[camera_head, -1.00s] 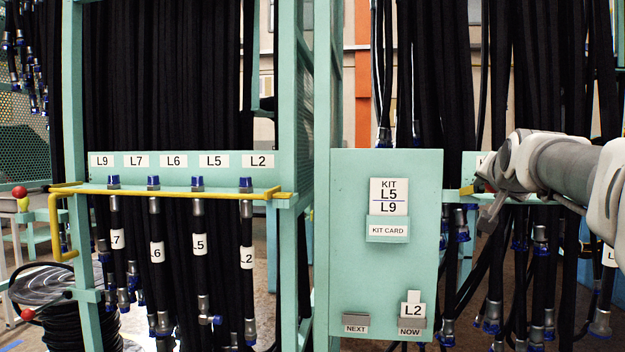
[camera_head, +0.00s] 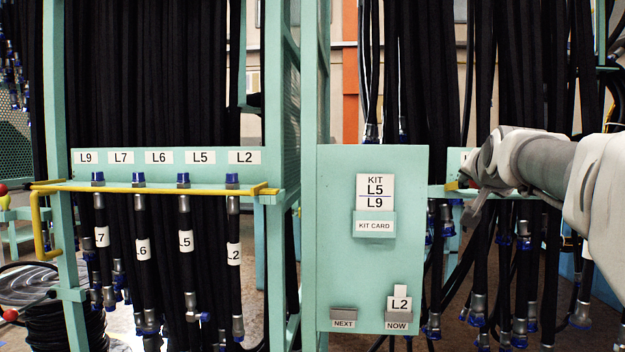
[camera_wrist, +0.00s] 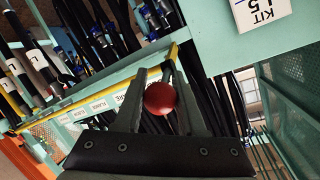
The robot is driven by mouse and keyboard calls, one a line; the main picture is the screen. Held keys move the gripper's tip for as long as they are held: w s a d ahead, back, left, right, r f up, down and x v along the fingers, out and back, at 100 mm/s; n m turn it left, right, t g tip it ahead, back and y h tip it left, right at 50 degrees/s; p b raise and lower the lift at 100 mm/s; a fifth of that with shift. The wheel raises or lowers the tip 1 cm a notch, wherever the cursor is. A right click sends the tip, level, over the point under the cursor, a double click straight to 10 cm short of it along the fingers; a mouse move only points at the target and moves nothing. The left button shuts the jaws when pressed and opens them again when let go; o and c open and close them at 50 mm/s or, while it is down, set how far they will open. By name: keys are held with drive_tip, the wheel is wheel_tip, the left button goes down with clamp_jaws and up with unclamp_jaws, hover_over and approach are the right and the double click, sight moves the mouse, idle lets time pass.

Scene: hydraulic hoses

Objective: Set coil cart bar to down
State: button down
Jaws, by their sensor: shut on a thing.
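My gripper (camera_head: 462,184) is at the right-hand rack in the head view, beside the yellow bar there (camera_head: 451,186). In the wrist view my gripper (camera_wrist: 159,74) is shut on a red ball knob (camera_wrist: 160,98) between its two dark fingers. A yellow bar (camera_wrist: 105,88) runs along the rack edge and ends close to the knob. I cannot tell whether the knob belongs to that bar. No bar is marked as the coil cart's. A black hose coil (camera_head: 55,328) stands at the lower left, with a red knob (camera_head: 10,314) beside it.
A green panel (camera_head: 345,270) with kit cards stands left of my gripper. The left rack has a yellow bar (camera_head: 140,188) across several labelled hoses. Another red knob (camera_head: 3,189) is at the far left edge. Hanging hoses (camera_head: 520,270) crowd the space below my arm.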

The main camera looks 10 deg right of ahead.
idle(0.3)
drive_tip(key=c, duration=0.5)
unclamp_jaws()
drive_tip(key=shift+s, duration=0.1)
drive_tip(key=p+v, duration=0.2)
drive_tip(key=v, duration=1.5)
drive_tip(key=shift+s, duration=0.15)
drive_tip(key=s+a+f+n+g+y, duration=0.1)
drive_tip(key=a+f+n+g+y, duration=0.15)
drive_tip(key=a+f, duration=0.45)
drive_tip(key=s+a+f+n+g+y, duration=0.1)
drive_tip(key=a+f+n+y, duration=0.2)
drive_tip(key=f, duration=0.7)
drive_tip(key=s+a+f+n+g+y+p, duration=0.1)
drive_tip(key=s+a+f+n+g, duration=0.15)
drive_tip(key=s+a+f, duration=0.4)
drive_tip(key=s+a+f+n+g, duration=0.2)
drive_tip(key=s+a+f+n, duration=0.15)
drive_tip(key=f, duration=0.55)
wheel_tip(320, 180, up, 22)
drive_tip(key=w+p, duration=0.1)
drive_tip(key=p, duration=1.9)
drive_tip(key=shift+d+p, duration=0.3)
